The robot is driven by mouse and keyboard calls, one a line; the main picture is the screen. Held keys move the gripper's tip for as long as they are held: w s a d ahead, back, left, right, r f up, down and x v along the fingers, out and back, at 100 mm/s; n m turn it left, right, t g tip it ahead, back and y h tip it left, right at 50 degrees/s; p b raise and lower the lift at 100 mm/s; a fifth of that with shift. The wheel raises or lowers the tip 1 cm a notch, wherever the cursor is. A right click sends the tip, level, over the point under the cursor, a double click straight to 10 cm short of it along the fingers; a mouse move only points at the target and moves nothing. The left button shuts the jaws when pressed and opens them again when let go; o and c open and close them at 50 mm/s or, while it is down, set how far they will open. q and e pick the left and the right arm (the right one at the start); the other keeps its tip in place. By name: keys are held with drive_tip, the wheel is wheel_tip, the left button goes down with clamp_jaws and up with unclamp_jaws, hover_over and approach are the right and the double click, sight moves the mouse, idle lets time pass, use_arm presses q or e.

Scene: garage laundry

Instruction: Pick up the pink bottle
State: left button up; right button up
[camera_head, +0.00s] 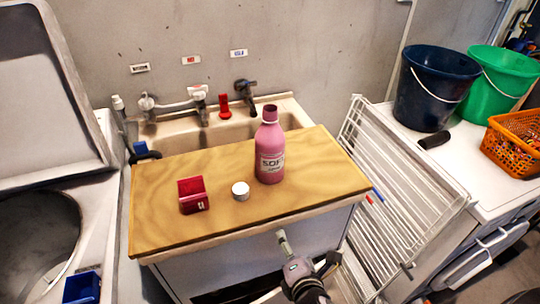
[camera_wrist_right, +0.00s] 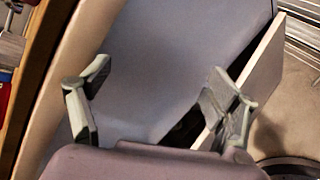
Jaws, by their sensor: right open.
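The pink bottle (camera_head: 269,150) stands upright and uncapped on the wooden board (camera_head: 160,226), towards its back right. A white cap (camera_head: 240,190) lies on the board just left of and in front of the bottle. My right gripper (camera_head: 285,240) is in front of and below the board's front edge, apart from the bottle. In the right wrist view its two fingers (camera_wrist_right: 160,97) are spread with nothing between them, before a pale cabinet front. The bottle does not show in the right wrist view. My left gripper is not in view.
A red box (camera_head: 193,195) sits on the board's left part. A sink (camera_head: 215,130) with taps lies behind. A white drying rack (camera_head: 385,190) stands close to the right. Beyond it are a dark bucket (camera_head: 432,90), a green bucket (camera_head: 497,85) and an orange basket (camera_head: 512,142).

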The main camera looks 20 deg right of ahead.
drive_tip(key=r+n, duration=0.1)
drive_tip(key=r, duration=0.1)
drive_tip(key=r+n+t, duration=0.1)
drive_tip(key=r, duration=0.1)
drive_tip(key=r+h, duration=0.1)
drive_tip(key=r, duration=0.1)
drive_tip(key=shift+w+d+r+n+t+b, duration=0.15)
drive_tip(key=shift+d+r+n+t+b, duration=0.15)
drive_tip(key=shift+n+t+b, duration=0.1)
drive_tip(key=n+t, duration=0.4)
drive_tip(key=n, duration=0.5)
approach(273, 164)
drive_tip(key=s, duration=0.4)
drive_tip(key=shift+n, duration=0.3)
drive_tip(key=w, duration=0.3)
drive_tip(key=w+d+p, duration=0.1)
drive_tip(key=w, duration=0.7)
drive_tip(key=shift+w+d+p, duration=0.15)
drive_tip(key=shift+w+p, duration=0.1)
drive_tip(key=shift+p, duration=0.1)
drive_tip(key=shift+y, duration=0.4)
drive_tip(key=shift+w+d+p, duration=0.2)
drive_tip(key=shift+w, duration=1.35)
drive_tip(key=shift+w+d+p, duration=0.2)
drive_tip(key=shift+w, duration=1.35)
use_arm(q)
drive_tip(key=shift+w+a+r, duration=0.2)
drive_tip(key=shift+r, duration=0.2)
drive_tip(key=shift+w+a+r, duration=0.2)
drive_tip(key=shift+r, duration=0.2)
